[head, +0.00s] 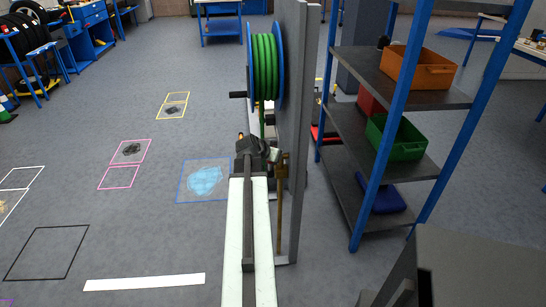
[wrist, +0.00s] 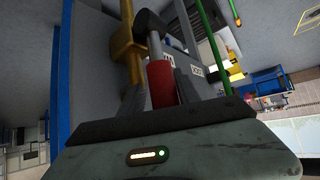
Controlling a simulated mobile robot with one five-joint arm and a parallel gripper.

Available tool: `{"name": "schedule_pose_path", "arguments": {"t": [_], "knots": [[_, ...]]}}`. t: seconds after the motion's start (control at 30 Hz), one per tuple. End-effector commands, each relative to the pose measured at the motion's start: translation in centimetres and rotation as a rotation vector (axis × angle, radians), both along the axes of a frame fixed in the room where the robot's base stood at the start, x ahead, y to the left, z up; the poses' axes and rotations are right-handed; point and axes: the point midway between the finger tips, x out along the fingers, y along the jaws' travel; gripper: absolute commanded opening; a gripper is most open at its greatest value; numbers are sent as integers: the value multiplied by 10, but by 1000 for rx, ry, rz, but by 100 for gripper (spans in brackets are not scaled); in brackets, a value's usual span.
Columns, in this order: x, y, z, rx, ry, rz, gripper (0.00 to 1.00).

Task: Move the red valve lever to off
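The red valve lever (wrist: 161,84) shows in the wrist view as a red grip on a grey rod with a dark bent top. The rod stands beside a brass valve pipe (wrist: 128,52). My gripper (wrist: 161,80) has one grey finger on each side of the red grip, close against it, and looks shut on it. In the head view my gripper (head: 273,154) is at the grey panel (head: 297,110), above the brass pipe (head: 280,215). The red lever is hidden there behind my wrist. Small white labels (wrist: 197,71) sit behind the lever; their lettering is hard to read.
A blue hose reel (head: 280,65) with green hose is on the panel above my gripper. A blue-framed shelf (head: 410,85) with an orange bin (head: 418,67) and a green bin (head: 395,138) stands right of the panel. The floor to the left is open, with taped outlines.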

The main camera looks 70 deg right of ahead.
Motion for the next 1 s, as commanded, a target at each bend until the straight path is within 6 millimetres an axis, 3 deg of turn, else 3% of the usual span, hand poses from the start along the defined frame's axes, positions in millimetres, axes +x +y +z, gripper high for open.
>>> {"name": "schedule_pose_path", "arguments": {"t": [0.37,0.8,1.0], "knots": [[2,3,1,4,-2,2,49],[5,55,52,4,0,1,49],[7,59,51,5,-1,0,49]]}}
